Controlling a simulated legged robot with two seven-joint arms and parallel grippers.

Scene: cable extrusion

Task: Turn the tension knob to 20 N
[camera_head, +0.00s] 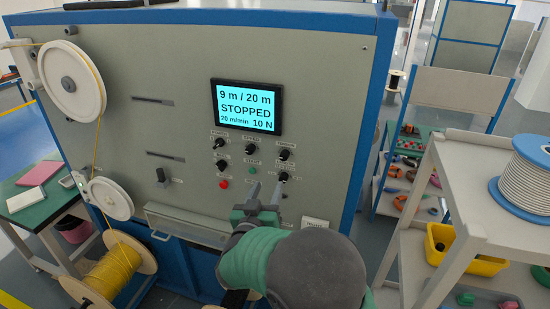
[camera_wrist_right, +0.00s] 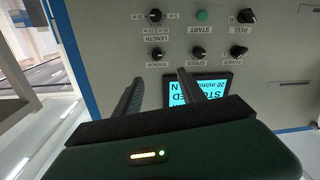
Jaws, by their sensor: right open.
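The tension knob (camera_head: 285,155) is black and sits at the right end of the upper knob row on the grey machine panel, below the display. In the right wrist view the tension knob (camera_wrist_right: 157,52) appears above its upside-down label. The display (camera_head: 247,107) reads 9 m / 20 m, STOPPED, 20 m/min, 10 N. My right gripper (camera_head: 265,189) is open and empty, its fingers pointing at the panel near the lower right controls. In the right wrist view its fingertips (camera_wrist_right: 160,77) look apart from the tension knob. My left gripper is out of view.
The length knob (camera_head: 284,178), speed knob (camera_head: 250,149), power knob (camera_head: 218,143) and green start button (camera_head: 252,170) are close by. A red button (camera_head: 223,184) is lower left. A grey trolley (camera_head: 464,190) with a cable reel (camera_head: 522,178) stands at the right.

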